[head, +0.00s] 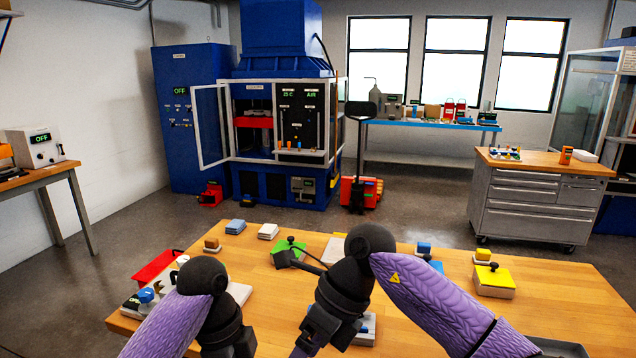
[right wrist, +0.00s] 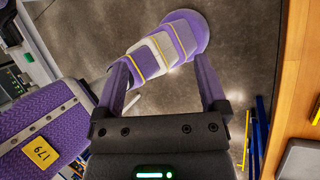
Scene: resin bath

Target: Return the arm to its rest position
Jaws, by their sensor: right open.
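My right gripper (right wrist: 160,62) shows in the right wrist view with its two purple fingers spread apart. It is open, with nothing held between the fingers; part of my own body and the grey floor show beyond them. In the head view my right arm comes in from the right and bends down over the table's near edge; its fingers are not clearly visible there. My left arm comes in from the left, its dark wrist cut off by the bottom edge of the head view. The left fingers are out of the picture.
The table's edge also shows at right in the right wrist view (right wrist: 296,70). Floor beyond is largely clear.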

